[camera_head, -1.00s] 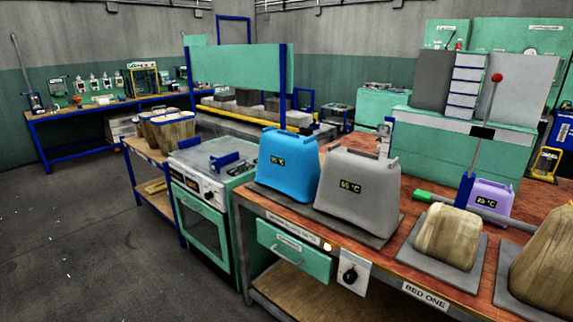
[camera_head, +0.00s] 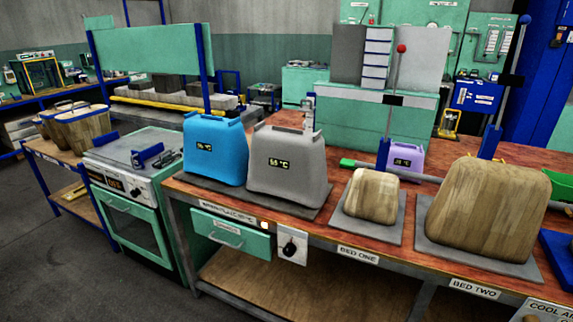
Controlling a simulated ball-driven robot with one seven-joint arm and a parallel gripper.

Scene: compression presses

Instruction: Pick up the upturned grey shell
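The grey shell (camera_head: 286,172) stands on a dark grey plate (camera_head: 262,202) on the red-brown bench top. Its narrower end is up, and a small display on its front seems to read 55 °C. A blue shell (camera_head: 215,150) with a similar display stands just to its left on the same plate. A smaller purple shell (camera_head: 405,157) stands further right, behind the wooden blocks. My gripper is not in view.
A small wooden block (camera_head: 372,195) and a larger one (camera_head: 485,205) sit on grey pads along the bench. A lever with a red knob (camera_head: 402,48) rises behind them. A green stove (camera_head: 135,190) stands left of the bench. Open floor (camera_head: 45,265) lies at the lower left.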

